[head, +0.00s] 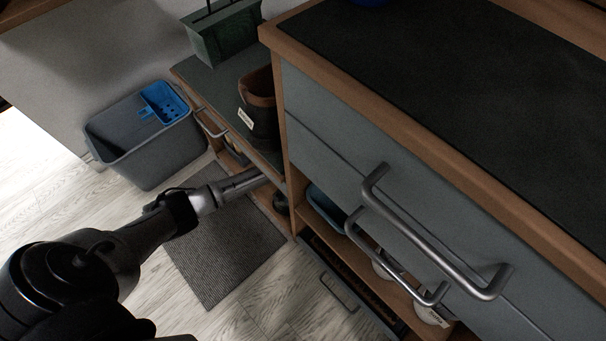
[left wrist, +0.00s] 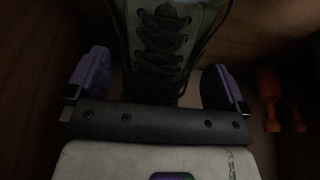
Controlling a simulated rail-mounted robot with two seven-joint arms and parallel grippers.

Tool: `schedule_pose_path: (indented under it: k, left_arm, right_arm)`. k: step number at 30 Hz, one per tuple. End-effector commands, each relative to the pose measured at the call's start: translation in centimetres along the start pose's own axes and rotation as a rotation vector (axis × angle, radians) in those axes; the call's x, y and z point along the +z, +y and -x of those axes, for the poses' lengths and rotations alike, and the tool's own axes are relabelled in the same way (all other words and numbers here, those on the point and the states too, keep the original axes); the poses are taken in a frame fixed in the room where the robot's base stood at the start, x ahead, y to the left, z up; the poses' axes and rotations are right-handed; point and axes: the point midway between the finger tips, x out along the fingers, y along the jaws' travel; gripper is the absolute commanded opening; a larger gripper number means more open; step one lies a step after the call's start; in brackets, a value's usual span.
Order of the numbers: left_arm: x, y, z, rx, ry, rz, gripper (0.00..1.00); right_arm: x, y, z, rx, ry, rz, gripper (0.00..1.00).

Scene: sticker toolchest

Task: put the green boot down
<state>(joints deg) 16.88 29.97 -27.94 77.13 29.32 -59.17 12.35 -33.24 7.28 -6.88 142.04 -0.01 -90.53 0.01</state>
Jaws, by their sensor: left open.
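A dark grey-green laced boot (left wrist: 163,45) stands in the dim left wrist view, its laces facing the camera. My left gripper (left wrist: 158,68) is open, with one purple-padded finger on each side of the boot's lower part. Gaps show between the fingers and the boot, so I see no grip on it. In the head view my left arm reaches into the low compartment under the bench, and its gripper is hidden there. My right gripper is in neither view.
Orange objects (left wrist: 270,95) stand right of the boot. A brown-topped dark boot (head: 262,120) and a green tote (head: 222,35) sit on the bench. A grey bin (head: 150,155) stands on the floor near a grey mat (head: 225,255). A cabinet with bar handles (head: 430,235) stands at right.

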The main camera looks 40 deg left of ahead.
Motion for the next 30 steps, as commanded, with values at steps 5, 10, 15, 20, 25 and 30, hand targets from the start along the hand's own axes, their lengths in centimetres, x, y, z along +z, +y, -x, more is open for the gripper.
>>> schedule_pose_path:
  k: [5,10,15,20,25,30]
  left_arm:
    - [1.7,0.0,2.9,-0.001,-0.006,0.0,1.0]
    - [5.0,0.0,4.3,-0.001,-0.005,0.0,1.0]
    - [7.8,0.1,5.3,0.0,-0.003,0.0,1.0]
    - [9.7,0.1,5.9,0.0,-0.001,0.001,1.0]
    - [10.7,0.1,6.2,0.0,-0.001,0.001,1.0]
    - [11.1,0.1,6.3,-0.001,0.0,0.0,1.0]
  right_arm:
    - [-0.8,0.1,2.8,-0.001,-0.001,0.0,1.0]
    - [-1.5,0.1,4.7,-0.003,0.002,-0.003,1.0]
    - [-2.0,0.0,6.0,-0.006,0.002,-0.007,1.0]
    - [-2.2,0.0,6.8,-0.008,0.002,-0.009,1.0]
    - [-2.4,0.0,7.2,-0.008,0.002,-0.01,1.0]
    - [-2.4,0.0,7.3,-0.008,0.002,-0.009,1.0]
